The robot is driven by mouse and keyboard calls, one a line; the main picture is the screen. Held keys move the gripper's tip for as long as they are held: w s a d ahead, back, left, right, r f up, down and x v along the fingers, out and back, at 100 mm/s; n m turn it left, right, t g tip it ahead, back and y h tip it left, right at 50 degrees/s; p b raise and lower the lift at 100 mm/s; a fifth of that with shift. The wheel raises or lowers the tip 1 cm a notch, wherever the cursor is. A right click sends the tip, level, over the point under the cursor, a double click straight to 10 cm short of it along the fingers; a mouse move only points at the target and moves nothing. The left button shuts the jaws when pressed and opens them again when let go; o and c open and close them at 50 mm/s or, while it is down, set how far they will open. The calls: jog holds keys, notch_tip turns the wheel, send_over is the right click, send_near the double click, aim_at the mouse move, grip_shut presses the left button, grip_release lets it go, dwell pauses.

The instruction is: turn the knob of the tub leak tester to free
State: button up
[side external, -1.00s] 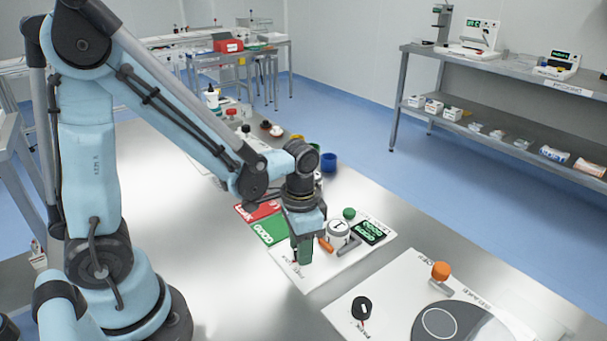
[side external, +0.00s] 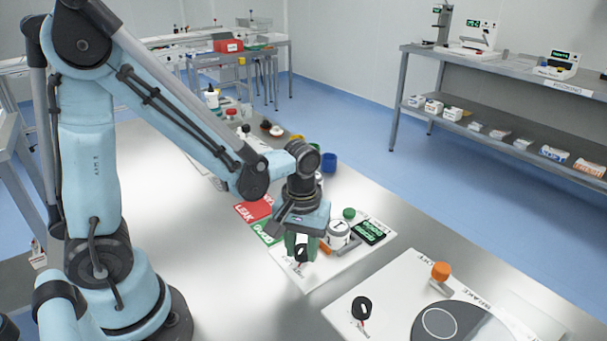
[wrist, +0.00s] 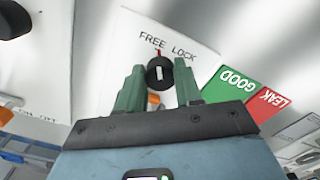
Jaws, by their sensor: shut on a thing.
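The tester's knob (wrist: 160,74) is black with a white bar on top. In the wrist view it sits between the tips of my gripper's green fingers (wrist: 158,88). A red mark at its far edge lies below the end of the word FREE (wrist: 152,41), left of LOCK (wrist: 184,53). In the side view my gripper (side external: 301,249) points down at the white tester panel (side external: 309,278), with its fingers around the dark knob (side external: 300,254). A white round tub (side external: 338,234) stands just right of the gripper. The knob's lower part is hidden.
A black display with green digits (side external: 369,231) and a green button (side external: 349,213) are beyond the tub. Red LEAK (side external: 252,211) and green GOOD (side external: 264,232) fields lie left. Another panel with a black knob (side external: 361,308) and an orange-topped post (side external: 441,271) is at front right.

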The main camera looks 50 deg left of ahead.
aim_at(302, 249)
jog(key=shift+n, duration=0.9)
jog(key=o, duration=1)
jog(key=shift+o, duration=0.2)
notch_tip(302, 249, up, 12)
dwell(0.4)
